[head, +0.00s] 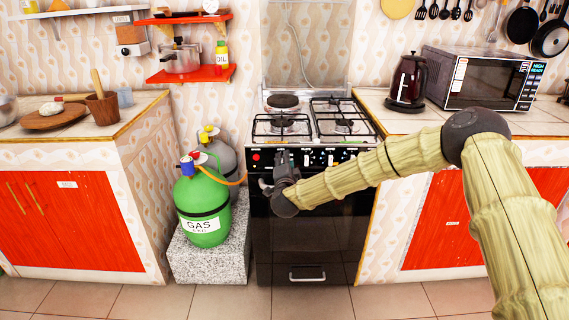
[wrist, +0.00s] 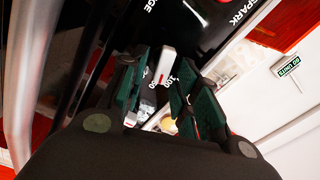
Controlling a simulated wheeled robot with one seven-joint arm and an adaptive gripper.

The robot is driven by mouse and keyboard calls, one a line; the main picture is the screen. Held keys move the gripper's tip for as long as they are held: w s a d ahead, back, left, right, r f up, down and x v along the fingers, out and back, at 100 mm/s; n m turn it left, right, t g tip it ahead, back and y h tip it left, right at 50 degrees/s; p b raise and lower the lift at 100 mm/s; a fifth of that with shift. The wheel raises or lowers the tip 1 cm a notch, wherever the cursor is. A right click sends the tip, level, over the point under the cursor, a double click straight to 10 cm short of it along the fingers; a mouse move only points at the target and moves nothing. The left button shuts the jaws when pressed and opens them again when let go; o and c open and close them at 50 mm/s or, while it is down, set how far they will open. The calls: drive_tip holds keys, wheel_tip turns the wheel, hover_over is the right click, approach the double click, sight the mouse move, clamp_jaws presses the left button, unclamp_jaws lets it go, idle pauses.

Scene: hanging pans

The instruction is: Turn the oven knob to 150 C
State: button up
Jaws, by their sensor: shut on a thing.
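The stove with its oven (head: 310,230) stands in the middle of the head view, with a row of knobs along its black front panel. My gripper (head: 284,158) is at the left part of this panel and covers what it holds. In the wrist view, my gripper (wrist: 165,85) has its dark green finger pads on both sides of the oven knob (wrist: 167,60), shut on it. A pale part of the knob with a reddish mark shows between the pads. Printed numbers, one reading 100, show beside it. The knob's exact setting cannot be read.
A green gas cylinder (head: 203,205) and a grey one (head: 222,158) stand on a stone block left of the stove. Counters flank the stove; a kettle (head: 408,85) and microwave (head: 482,78) are on the right one. The floor in front is clear.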

drive_tip(key=o, duration=0.9)
drive_tip(key=s, duration=1.2)
